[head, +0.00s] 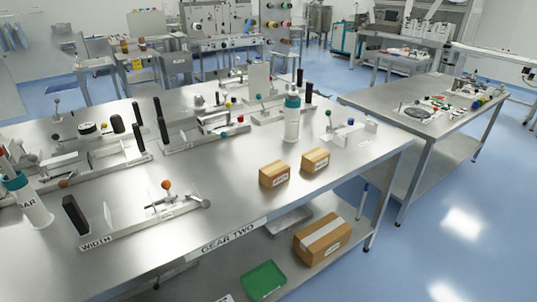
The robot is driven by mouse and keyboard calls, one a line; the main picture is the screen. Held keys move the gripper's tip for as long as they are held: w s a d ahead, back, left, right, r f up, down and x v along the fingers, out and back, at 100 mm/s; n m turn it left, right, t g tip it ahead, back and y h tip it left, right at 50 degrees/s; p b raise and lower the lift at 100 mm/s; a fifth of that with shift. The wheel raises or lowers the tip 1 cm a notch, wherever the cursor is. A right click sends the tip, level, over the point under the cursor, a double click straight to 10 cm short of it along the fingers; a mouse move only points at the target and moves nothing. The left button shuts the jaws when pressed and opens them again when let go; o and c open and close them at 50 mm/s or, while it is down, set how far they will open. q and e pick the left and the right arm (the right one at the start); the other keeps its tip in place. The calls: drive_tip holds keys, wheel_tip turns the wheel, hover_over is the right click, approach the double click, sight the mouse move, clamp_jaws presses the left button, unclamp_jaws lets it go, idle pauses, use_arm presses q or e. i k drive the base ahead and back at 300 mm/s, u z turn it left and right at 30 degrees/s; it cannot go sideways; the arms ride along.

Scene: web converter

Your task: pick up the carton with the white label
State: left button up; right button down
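Two small brown cartons stand side by side on the near steel table, toward its right end. The left carton (274,175) and the right carton (315,160) each show a small pale label with dark marks on the front; the print is too small to read. A larger brown carton (318,242) sits on the lower shelf, with a pale strip across its top and a small pale label on its front. Neither of my grippers is in view.
A white bottle with a teal cap (292,122) stands behind the small cartons; another bottle (34,206) stands at the left edge. Metal fixtures with upright black handles cover the table's left and back. A green tray (263,281) lies below. The tabletop before the small cartons is clear.

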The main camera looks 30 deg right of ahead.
sight(314, 160)
drive_tip(key=z, duration=1.4)
